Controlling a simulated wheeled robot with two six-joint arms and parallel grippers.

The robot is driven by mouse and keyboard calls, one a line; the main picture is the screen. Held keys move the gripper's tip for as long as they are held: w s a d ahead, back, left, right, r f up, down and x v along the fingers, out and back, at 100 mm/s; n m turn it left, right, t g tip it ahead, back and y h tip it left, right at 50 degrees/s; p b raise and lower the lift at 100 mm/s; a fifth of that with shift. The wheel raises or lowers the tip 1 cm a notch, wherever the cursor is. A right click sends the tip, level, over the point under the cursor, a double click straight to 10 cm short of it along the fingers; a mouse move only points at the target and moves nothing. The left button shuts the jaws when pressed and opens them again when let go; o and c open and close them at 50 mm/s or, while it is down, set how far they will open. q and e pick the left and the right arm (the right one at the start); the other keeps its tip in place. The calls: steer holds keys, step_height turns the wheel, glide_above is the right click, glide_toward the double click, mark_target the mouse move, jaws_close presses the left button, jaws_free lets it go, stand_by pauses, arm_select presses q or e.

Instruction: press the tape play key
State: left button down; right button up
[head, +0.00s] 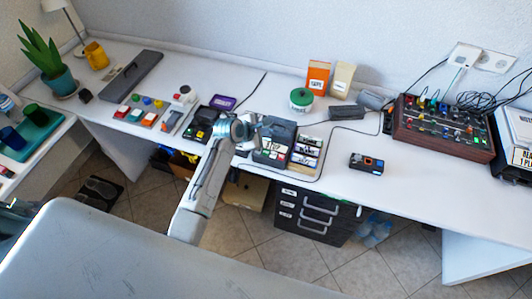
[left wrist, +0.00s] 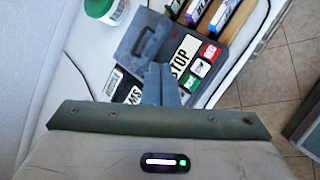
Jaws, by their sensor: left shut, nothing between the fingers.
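The dark grey tape deck (head: 283,132) stands on the white desk near the middle of the head view. In the left wrist view the tape deck (left wrist: 128,48) has a white STOP label beside a red key (left wrist: 209,52), a white key (left wrist: 200,68) and a green key (left wrist: 191,82). The marks on the keys are too small to read, so I cannot tell which is play. My left gripper (head: 257,126) is shut and empty at the deck's left side. Its fingers (left wrist: 160,85) hide part of the deck; contact cannot be told. My right gripper is not in view.
Cassettes (head: 305,150) lie right of the deck, and a green-lidded jar (head: 301,99) stands behind. A small dark device (head: 367,163) and a wooden mixer panel (head: 442,127) are farther right. Cables cross the desk. The desk right of the small device is clear.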

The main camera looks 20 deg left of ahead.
arm_select(q)
steer(key=b, duration=0.7)
glide_above(264, 154)
step_height(264, 154, down, 6)
steer(key=shift+a, duration=0.1)
steer(key=shift+f+b, duration=0.3)
steer(key=shift+f, duration=0.8)
steer(key=shift+f, duration=0.15)
stand_by(0.5)
steer(key=shift+f, duration=0.3)
